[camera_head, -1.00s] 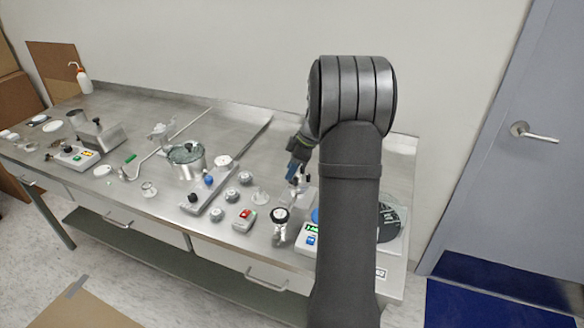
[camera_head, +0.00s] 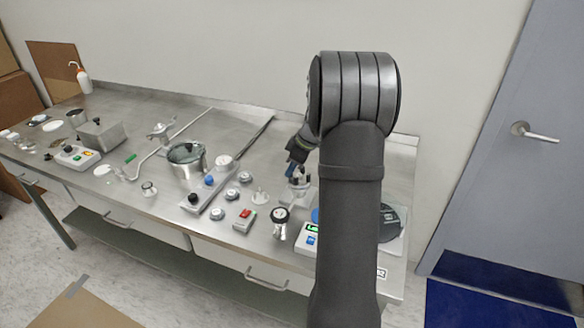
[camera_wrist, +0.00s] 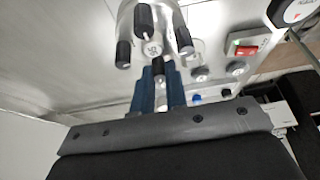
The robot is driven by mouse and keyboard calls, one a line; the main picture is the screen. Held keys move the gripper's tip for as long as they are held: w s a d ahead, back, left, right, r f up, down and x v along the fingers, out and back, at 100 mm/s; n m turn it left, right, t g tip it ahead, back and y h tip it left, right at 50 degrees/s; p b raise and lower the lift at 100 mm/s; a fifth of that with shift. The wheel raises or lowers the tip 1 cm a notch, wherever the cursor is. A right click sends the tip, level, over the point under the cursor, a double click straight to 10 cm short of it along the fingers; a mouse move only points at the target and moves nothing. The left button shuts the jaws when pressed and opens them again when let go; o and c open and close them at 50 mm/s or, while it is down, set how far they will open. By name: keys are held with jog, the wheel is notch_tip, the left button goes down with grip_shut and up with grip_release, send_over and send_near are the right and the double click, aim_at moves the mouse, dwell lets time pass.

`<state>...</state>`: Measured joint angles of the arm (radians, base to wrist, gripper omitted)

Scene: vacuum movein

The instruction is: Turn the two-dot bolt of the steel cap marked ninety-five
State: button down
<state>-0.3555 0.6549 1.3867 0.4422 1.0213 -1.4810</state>
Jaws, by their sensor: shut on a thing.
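A steel cap (camera_wrist: 180,42) shows at the top of the wrist view, with several black-sleeved bolts (camera_wrist: 144,18) around a round white number mark (camera_wrist: 152,48). The number is too small to read surely, and I cannot make out dots on the bolts. My gripper (camera_wrist: 160,75), with blue fingers, is shut on the nearest black bolt (camera_wrist: 160,68) at the cap's edge. In the head view my gripper (camera_head: 291,170) is at the steel cap (camera_head: 301,186), near the back right of the bench; my arm hides part of this area.
A device with a red switch (camera_wrist: 247,50) and grey knobs stands to the right in the wrist view. In the head view, a gauge (camera_head: 280,215), a small display box (camera_head: 311,238) and a glass-lidded pot (camera_head: 187,160) stand on the steel bench.

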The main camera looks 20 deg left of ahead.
jog(key=m+t, duration=0.1)
jog(key=m, duration=0.2)
jog(key=m+t, duration=0.1)
jog(key=m, duration=0.2)
jog(key=shift+s+h, duration=0.15)
jog(key=shift+h, duration=0.15)
jog(key=m+t, duration=0.1)
jog(key=m, duration=0.2)
jog(key=m+t+h, duration=0.1)
jog(key=m, duration=0.1)
jog(key=shift+s+a+m, duration=0.1)
jog(key=shift+m, duration=0.3)
jog(key=c, duration=1.4)
grip_release()
jog(key=shift+c, duration=0.2)
